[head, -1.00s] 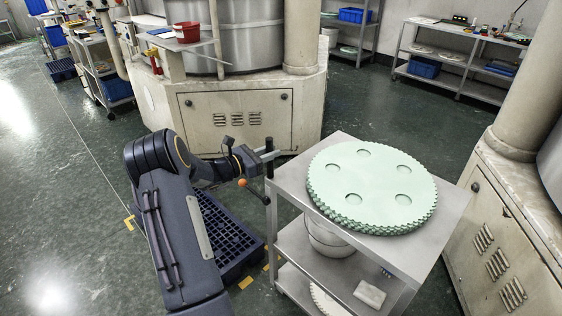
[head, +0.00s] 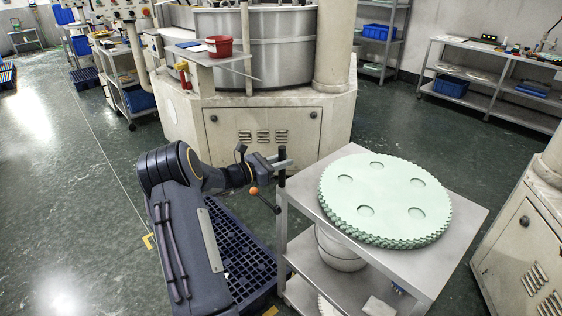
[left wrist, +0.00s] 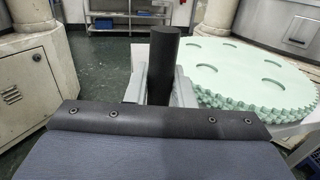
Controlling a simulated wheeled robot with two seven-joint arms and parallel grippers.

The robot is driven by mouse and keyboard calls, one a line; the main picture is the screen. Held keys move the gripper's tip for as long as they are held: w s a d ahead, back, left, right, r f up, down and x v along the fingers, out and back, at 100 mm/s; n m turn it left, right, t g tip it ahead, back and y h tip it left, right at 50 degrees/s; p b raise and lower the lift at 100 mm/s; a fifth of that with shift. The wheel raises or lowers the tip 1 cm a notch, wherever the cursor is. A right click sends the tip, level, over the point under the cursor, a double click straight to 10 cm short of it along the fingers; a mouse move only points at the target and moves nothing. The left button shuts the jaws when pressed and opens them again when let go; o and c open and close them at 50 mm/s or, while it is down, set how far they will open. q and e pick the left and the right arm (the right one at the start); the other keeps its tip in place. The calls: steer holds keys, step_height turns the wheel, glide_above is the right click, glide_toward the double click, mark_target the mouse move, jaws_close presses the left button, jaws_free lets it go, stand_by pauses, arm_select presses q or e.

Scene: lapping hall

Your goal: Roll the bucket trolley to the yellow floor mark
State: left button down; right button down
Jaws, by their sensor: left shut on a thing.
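The steel trolley (head: 462,218) stands right of centre in the head view, with a white bucket (head: 340,250) on its lower shelf. A stack of pale green toothed discs (head: 385,197) lies on its top. My left gripper (head: 281,163) is shut on the dark upright handle at the trolley's near left corner. In the left wrist view this dark handle (left wrist: 163,66) stands between the fingers. A yellow corner mark (head: 150,241) is on the floor left of my arm; another yellow piece (head: 272,311) shows at the bottom edge. My right gripper is out of view.
A dark blue slatted pallet (head: 245,262) lies on the floor just left of the trolley, partly behind my arm. A large lapping machine (head: 265,130) stands ahead, another cabinet (head: 525,250) at right.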

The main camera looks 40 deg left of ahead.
arm_select(q)
steer(key=shift+a+r, duration=0.15)
steer(key=shift+a, duration=0.15)
steer(key=c, duration=1.6)
jaws_free()
steer(key=shift+c, duration=0.2)
steer(key=o, duration=0.3)
steer(key=shift+a, duration=0.15)
steer(key=shift+o, duration=0.2)
steer(key=v, duration=0.7)
steer(key=shift+s+b, duration=0.3)
steer(key=shift+s, duration=0.15)
